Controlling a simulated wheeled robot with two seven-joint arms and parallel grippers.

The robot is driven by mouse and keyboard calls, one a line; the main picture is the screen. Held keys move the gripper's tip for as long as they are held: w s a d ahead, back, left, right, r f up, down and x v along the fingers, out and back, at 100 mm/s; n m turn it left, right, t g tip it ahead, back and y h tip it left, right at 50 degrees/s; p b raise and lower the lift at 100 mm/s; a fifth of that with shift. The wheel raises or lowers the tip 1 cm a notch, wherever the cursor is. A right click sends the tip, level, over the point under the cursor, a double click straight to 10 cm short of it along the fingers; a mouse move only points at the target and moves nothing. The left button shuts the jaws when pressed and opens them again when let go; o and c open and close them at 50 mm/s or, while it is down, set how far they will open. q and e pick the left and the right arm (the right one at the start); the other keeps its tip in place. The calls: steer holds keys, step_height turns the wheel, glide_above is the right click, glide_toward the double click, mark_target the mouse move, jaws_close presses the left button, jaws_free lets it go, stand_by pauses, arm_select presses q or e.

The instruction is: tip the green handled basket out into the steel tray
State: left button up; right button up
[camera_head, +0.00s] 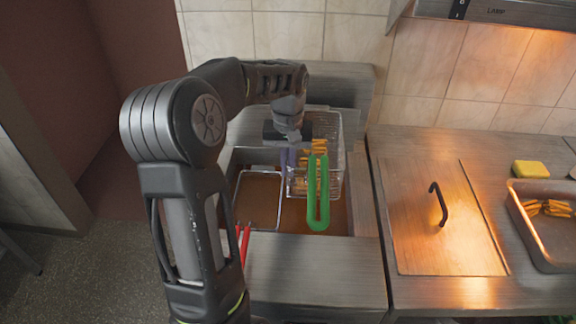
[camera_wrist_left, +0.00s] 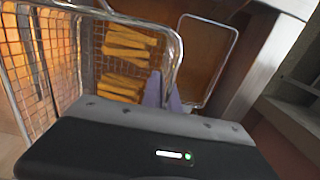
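The green handled basket (camera_head: 331,124) is wire mesh with yellow fries inside; it is over the right part of the fryer well, its green handle (camera_head: 318,205) towards the front. My left gripper (camera_head: 287,159) is at its left side, purple fingers pointing down. In the left wrist view the fingers (camera_wrist_left: 164,96) are close together on either side of the basket's rim (camera_wrist_left: 176,62), apparently shut on it; the contact is partly hidden by the gripper body. The steel tray (camera_head: 524,228) is at the far right, cut off by the picture edge, with some fries in it. My right gripper is not in view.
A second basket (camera_head: 241,190) with a red handle (camera_head: 245,246) sits in the left part of the well. A steel lid with a dark handle (camera_head: 438,203) lies between fryer and tray. A yellow sponge (camera_head: 530,169) is behind the tray. A lamp hood (camera_head: 500,12) hangs above.

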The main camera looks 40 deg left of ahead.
arm_select(q)
steer(key=o, duration=0.5)
steer(key=shift+r, duration=0.1)
step_height(320, 180, up, 8)
steer(key=shift+f+b, duration=0.15)
steer(key=shift+b, duration=0.15)
stand_by(0.6)
